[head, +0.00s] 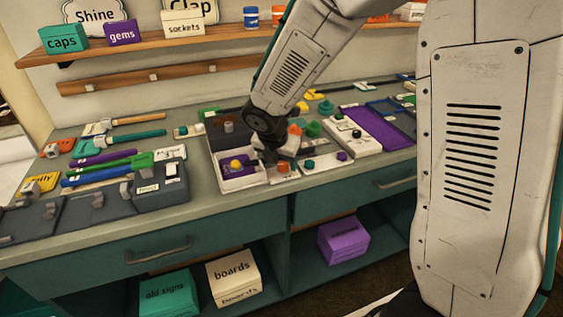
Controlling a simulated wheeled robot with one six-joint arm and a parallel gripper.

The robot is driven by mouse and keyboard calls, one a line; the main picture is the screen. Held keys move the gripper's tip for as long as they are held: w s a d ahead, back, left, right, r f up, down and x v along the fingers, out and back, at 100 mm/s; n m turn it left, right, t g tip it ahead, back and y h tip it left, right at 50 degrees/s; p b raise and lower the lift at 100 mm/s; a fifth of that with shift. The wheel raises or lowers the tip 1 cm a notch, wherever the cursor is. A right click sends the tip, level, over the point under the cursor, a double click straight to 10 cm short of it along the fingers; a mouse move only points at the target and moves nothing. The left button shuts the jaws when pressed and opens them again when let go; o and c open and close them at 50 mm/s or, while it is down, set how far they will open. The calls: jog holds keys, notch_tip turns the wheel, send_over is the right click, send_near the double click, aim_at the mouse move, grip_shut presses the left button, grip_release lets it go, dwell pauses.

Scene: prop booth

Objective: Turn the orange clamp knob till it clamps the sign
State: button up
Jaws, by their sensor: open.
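My gripper (278,156) points down over the middle of the workbench and is open. An orange knob (283,168) sits on a small light plate just below and in front of it. A second orange knob (294,130) shows behind the gripper, partly covered by it. I cannot tell from this view which is the clamp knob, nor whether the fingers touch either one. No sign is clearly seen in a clamp near the gripper. The jaw tips are small and dark here.
An open box with a purple and yellow item (236,165) stands left of the gripper. Brushes and tools (110,158) crowd the left. Shelves hang behind.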

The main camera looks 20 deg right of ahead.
jog(key=shift+w+d+f, duration=0.1)
jog(key=shift+f, duration=0.25)
jog(key=c, duration=1)
